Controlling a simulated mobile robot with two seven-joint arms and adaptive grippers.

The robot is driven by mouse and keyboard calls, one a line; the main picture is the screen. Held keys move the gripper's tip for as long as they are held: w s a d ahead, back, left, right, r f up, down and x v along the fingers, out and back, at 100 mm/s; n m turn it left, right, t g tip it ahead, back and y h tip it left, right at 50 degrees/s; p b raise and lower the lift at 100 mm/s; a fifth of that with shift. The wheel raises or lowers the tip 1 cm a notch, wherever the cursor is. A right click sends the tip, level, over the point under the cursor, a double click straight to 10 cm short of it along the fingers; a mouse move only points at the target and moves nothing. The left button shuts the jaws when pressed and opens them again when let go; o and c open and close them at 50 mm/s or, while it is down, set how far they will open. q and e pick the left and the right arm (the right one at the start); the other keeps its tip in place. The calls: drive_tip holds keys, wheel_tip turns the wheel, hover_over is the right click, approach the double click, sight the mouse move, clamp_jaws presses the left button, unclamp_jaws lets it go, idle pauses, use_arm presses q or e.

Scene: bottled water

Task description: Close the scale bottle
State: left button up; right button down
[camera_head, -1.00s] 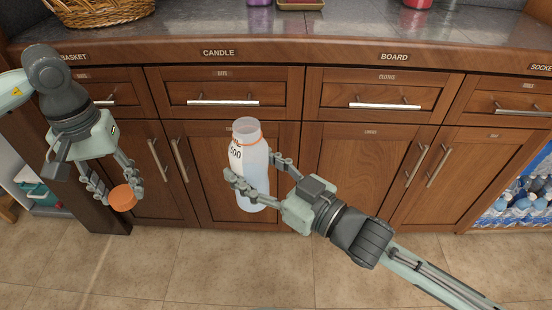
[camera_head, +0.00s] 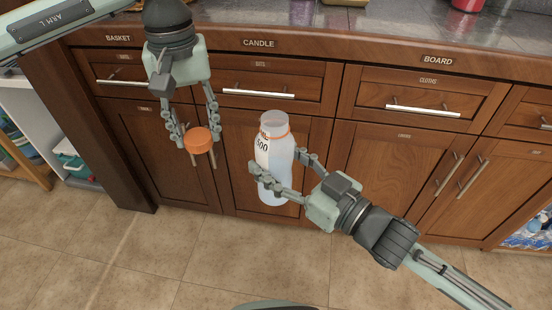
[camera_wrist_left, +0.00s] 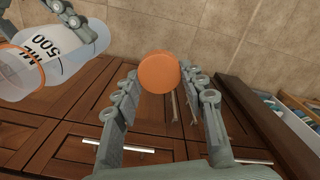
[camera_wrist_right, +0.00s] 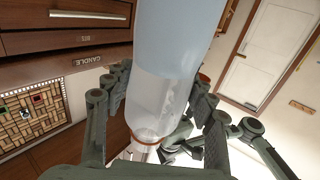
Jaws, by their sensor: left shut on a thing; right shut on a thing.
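The scale bottle (camera_head: 272,160) is pale and translucent, with "500" on its side and an orange ring at its neck. It is upright with its mouth uncapped. My right gripper (camera_head: 280,177) is shut around its body and holds it in the air in front of the cabinets; the bottle also fills the right wrist view (camera_wrist_right: 165,75). My left gripper (camera_head: 198,140) points down and is shut on the orange cap (camera_head: 199,141). The cap is left of the bottle, apart from it, near the height of its mouth. The left wrist view shows the cap (camera_wrist_left: 159,73) between the fingertips.
Brown cabinets and drawers with metal handles (camera_head: 258,93) stand behind, under a grey counter (camera_head: 300,24). An open shelf (camera_head: 75,165) is at the left. Wrapped bottles (camera_head: 530,232) are at the lower right. The tiled floor (camera_head: 150,260) in front is clear.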

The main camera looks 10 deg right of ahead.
sight(273, 118)
use_arm(q)
drive_tip(key=s+d+r+n, duration=0.1)
drive_tip(key=d+r, duration=0.3)
drive_tip(key=s+d+r+n, duration=0.1)
drive_tip(key=d+r, duration=0.3)
drive_tip(key=s+d+r+n, duration=0.1)
drive_tip(key=d+r+n, duration=0.1)
drive_tip(key=d+r, duration=0.2)
drive_tip(key=shift+d+r, duration=0.3)
drive_tip(key=shift+d, duration=0.25)
drive_tip(key=shift+f, duration=0.1)
drive_tip(key=shift+f, duration=1.95)
drive_tip(key=shift+f, duration=0.85)
drive_tip(key=shift+f, duration=0.6)
